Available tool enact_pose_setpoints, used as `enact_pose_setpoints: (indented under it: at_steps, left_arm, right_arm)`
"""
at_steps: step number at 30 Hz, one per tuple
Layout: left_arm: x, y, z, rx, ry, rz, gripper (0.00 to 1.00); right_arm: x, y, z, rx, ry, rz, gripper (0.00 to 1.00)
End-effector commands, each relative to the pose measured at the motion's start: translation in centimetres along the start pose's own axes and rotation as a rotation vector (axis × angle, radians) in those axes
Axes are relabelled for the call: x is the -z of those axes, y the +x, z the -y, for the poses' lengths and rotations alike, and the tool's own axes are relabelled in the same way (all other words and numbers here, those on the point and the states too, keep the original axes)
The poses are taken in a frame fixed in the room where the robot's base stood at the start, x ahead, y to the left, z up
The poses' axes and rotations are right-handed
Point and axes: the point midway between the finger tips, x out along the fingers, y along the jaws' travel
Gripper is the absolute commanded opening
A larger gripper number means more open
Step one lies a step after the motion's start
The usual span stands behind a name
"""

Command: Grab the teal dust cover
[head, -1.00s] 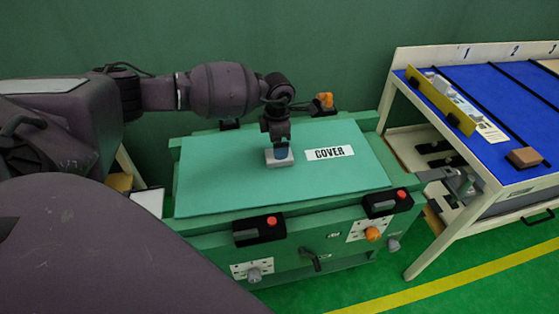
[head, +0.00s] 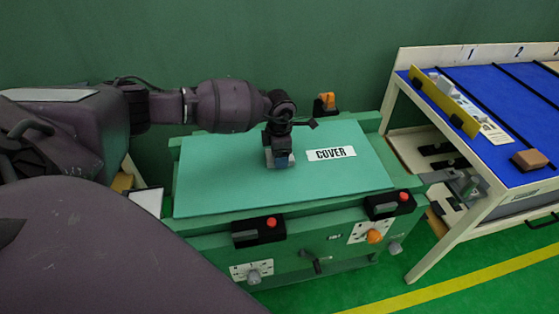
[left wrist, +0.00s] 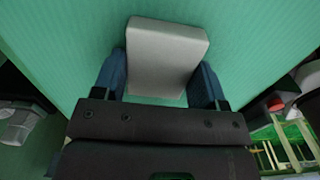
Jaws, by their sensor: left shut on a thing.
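The teal dust cover (head: 230,190) is a flat sheet lying on top of the green machine, with a white "COVER" label (head: 331,154) on it. A small light grey block-shaped handle (left wrist: 165,52) stands up from the cover in the left wrist view. My left gripper (head: 280,160) points down at the middle of the cover. Its blue fingers stand on both sides of the grey handle, and it is shut on it. In the head view the gripper hides most of the handle. My right gripper is not in view.
Black clamps with red buttons (head: 271,222) sit along the machine's front edge. An orange-topped part (head: 327,101) stands behind the cover. A blue-topped table (head: 500,110) with numbered lanes and a brown block (head: 529,159) stands close on the right.

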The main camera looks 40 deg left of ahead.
Motion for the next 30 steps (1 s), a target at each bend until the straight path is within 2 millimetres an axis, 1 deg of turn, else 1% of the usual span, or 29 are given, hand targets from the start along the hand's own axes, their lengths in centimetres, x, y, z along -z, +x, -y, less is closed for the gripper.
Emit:
enact_pose_setpoints:
  at_steps: [1,2,3,10,14,17,20,25,30]
  left_arm:
    - [0.0,0.0,0.0,0.0,0.0,0.0,0.38]
    - [0.0,0.0,0.0,0.0,0.0,0.0,0.33]
    - [0.0,-0.1,-0.1,-0.001,0.0,0.001,0.31]
    - [0.0,-0.2,-0.1,-0.002,0.0,0.001,0.31]
    - [-0.1,-1.3,-0.1,-0.004,0.0,0.002,0.31]
    - [-0.1,-2.9,-0.1,-0.006,0.0,0.005,0.31]
    - [-0.1,-5.1,-0.2,-0.007,0.0,0.006,0.31]
    - [-0.1,-9.6,-0.1,-0.009,0.002,0.007,0.31]
    - [-0.1,-13.8,-0.1,-0.007,0.0,0.006,0.31]
  right_arm:
    - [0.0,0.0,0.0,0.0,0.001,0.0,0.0]
    - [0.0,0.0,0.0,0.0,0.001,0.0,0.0]
    - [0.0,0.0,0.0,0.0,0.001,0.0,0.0]
    - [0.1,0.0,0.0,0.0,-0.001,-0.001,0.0]
    - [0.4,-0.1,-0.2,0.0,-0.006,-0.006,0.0]
    - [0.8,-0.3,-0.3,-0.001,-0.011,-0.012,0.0]
    - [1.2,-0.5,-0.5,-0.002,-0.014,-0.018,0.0]
    - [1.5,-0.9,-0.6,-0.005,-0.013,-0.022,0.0]
    - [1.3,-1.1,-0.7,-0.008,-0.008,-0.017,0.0]
